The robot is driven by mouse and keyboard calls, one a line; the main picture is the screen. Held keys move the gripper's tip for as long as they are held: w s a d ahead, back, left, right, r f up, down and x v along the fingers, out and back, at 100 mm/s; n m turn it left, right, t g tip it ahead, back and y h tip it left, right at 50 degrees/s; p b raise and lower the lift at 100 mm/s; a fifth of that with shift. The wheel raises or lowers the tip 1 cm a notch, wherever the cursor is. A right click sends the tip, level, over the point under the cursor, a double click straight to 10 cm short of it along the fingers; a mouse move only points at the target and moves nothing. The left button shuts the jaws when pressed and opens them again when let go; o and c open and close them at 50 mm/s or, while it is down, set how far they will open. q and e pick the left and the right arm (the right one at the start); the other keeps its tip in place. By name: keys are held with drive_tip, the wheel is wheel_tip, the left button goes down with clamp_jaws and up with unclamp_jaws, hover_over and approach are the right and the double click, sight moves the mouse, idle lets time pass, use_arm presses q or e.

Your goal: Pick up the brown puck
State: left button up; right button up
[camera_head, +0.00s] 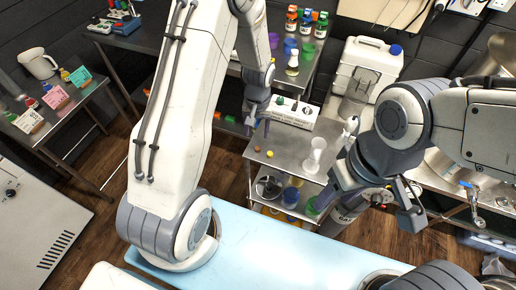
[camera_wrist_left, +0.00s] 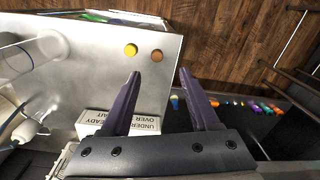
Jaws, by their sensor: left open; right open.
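The brown puck (camera_head: 257,148) is a small round disc on the top of a grey metal cart (camera_head: 285,165), near its left edge. In the left wrist view the brown puck (camera_wrist_left: 157,55) lies just beyond the fingertips, between their lines. A yellow puck (camera_wrist_left: 130,50) lies beside it, apart from it; it also shows in the head view (camera_head: 270,154). My left gripper (camera_head: 258,128) is open and empty, pointing down near the pucks, with its fingers (camera_wrist_left: 160,72) apart. My right gripper (camera_head: 335,188) is at the cart's right, away from the pucks, its fingers partly hard to make out.
A white labelled box (camera_head: 293,113) stands at the cart's back, and a clear cylinder (camera_head: 314,155) stands on its right. Cups sit on the lower shelf. A light blue surface (camera_head: 270,240) lies in front. The cart top around the pucks is clear.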

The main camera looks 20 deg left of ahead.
sight(258, 148)
use_arm(q)
wheel_tip(258, 148, down, 3)
drive_tip(key=shift+d+f+p, duration=0.1)
drive_tip(key=shift+f+p, duration=0.4)
drive_tip(key=shift+f, duration=0.1)
wheel_tip(258, 148, down, 4)
drive_tip(key=shift+f+p, duration=0.1)
drive_tip(key=shift+p, duration=0.45)
clamp_jaws()
